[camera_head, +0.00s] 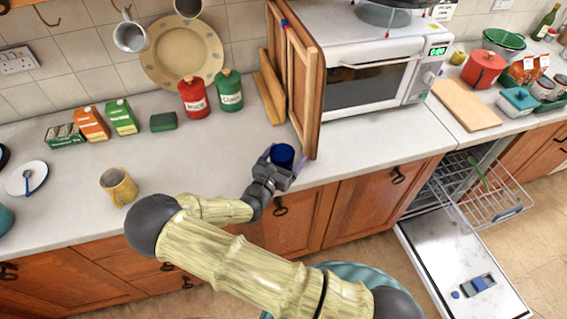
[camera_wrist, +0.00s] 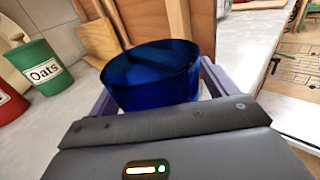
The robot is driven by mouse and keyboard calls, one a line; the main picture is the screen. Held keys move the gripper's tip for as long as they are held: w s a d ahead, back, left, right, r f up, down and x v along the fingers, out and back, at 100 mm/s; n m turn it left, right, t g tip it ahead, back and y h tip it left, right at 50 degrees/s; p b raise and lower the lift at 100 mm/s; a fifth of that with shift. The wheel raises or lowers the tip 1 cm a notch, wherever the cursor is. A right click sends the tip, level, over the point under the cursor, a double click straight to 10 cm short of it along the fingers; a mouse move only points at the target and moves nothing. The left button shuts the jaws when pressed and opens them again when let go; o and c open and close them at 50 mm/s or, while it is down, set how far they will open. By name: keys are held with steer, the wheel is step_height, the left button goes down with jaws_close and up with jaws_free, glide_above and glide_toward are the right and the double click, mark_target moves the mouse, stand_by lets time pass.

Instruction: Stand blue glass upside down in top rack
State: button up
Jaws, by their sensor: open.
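In the wrist view the blue glass (camera_wrist: 152,75) sits between the two fingers of my gripper (camera_wrist: 150,92), mouth up. My gripper (camera_head: 282,160) is open around the glass; whether a finger touches it I cannot tell. The top rack (camera_head: 490,190) is a wire rack pulled out of the open dishwasher at the right, with a green utensil (camera_head: 478,172) lying in it.
Red and green canisters (camera_head: 194,97) stand at the back, and a yellow mug (camera_head: 118,186) stands at left. The lowered dishwasher door (camera_head: 460,275) lies below the rack. A microwave (camera_head: 370,75) stands right of the door.

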stand_by(0.4)
steer(key=c, duration=1.3)
steer(key=shift+o, duration=0.2)
steer(key=shift+r, duration=0.15)
step_height(320, 180, up, 10)
steer(key=b, duration=0.1)
steer(key=shift+w, duration=0.1)
